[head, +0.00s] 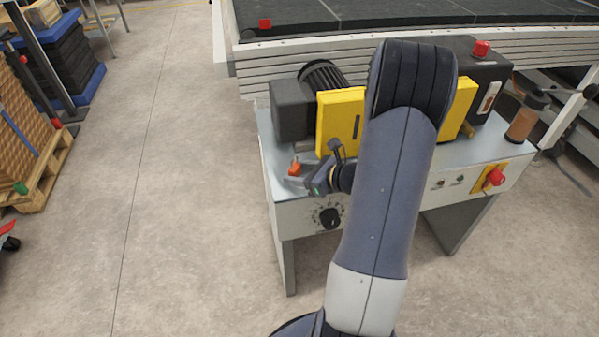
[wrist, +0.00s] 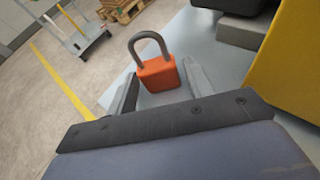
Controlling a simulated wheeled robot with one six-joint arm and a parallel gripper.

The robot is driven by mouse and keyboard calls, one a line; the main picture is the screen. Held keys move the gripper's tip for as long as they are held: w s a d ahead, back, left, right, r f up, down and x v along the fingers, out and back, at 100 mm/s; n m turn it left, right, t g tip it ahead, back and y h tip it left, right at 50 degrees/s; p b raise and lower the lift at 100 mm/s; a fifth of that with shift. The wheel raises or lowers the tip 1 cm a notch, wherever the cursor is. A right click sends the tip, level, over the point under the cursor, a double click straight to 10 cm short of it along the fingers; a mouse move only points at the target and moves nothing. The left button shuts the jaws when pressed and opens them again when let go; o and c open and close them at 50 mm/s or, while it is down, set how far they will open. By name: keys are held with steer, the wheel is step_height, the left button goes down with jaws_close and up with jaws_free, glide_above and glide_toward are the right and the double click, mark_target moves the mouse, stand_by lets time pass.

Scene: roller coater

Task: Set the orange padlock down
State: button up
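The orange padlock (wrist: 159,74) with a dark grey shackle stands upright, shackle up, on the light grey machine top (wrist: 214,65) in the wrist view. My gripper (wrist: 161,78) is open, one finger on each side of the padlock, with a narrow gap on both sides. In the head view the padlock (head: 294,169) shows small near the left front corner of the machine top (head: 270,150). My gripper (head: 314,184) is just to its right and nearer; my arm hides part of the machine top.
Yellow housings (head: 338,120) and a dark motor (head: 293,108) stand behind the padlock. A brown bottle (head: 522,122) stands at the right end. A black knob (head: 330,218) and a red button (head: 496,176) are on the front panel. Open floor (head: 190,200) lies to the left.

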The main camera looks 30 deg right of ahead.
steer(key=shift+o, duration=0.7)
steer(key=shift+r, duration=0.25)
steer(key=p+v, duration=0.2)
steer(key=v, duration=1)
steer(key=shift+f, duration=0.1)
steer(key=shift+c, duration=0.4)
